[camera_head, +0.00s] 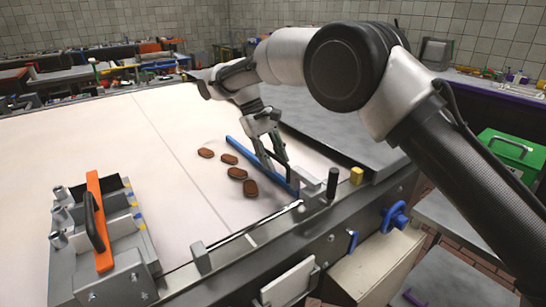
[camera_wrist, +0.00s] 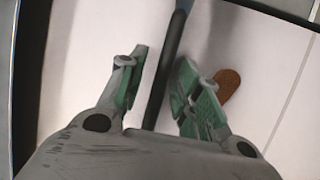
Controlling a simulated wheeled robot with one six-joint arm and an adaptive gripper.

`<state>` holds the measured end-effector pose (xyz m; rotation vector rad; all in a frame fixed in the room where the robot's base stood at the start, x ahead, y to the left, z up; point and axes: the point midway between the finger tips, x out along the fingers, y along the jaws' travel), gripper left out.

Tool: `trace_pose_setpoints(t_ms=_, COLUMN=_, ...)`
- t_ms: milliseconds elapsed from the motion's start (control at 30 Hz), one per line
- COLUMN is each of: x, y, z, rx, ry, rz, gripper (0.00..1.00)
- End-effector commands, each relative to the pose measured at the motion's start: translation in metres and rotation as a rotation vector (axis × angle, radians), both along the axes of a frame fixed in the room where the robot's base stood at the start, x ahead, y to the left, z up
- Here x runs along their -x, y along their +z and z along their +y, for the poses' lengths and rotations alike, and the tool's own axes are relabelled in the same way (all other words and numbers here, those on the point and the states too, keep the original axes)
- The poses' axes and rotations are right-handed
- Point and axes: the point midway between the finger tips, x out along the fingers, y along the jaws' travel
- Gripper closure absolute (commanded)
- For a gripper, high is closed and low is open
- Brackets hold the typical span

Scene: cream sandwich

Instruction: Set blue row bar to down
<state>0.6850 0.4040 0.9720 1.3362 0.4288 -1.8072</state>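The blue row bar (camera_head: 246,152) is a long straight bar that runs slantwise over the white surface, down to a grey mount at the right edge. I cannot tell how high it sits above the surface. My gripper (camera_head: 277,164) is over the right part of the bar, pointing down. In the wrist view a dark handle (camera_wrist: 167,62) passes between the two fingers of my gripper (camera_wrist: 163,78), with a bit of blue at its top end. The fingers are open, with a gap on each side of the handle. The fingers partly hide the bar in the head view.
Several brown biscuits (camera_head: 238,173) lie left of the bar, and one shows beside the right finger (camera_wrist: 228,84). A grey unit with an orange bar (camera_head: 101,225) stands at the left. A grey plate (camera_head: 325,130) lies right of the bar. A black post (camera_head: 332,184) stands near its mount.

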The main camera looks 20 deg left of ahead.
Motion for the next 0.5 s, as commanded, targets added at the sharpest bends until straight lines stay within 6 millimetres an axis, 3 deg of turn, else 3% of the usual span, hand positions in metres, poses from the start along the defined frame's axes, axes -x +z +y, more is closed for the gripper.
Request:
trace_pose_setpoints(t_ms=133, x=-0.001, y=0.009, z=0.005, rx=-0.002, ry=0.001, rz=-0.002, gripper=0.66)
trace_pose_setpoints(t_ms=500, x=-0.007, y=0.058, z=0.028, rx=-0.002, ry=0.0, rz=-0.001, gripper=0.66)
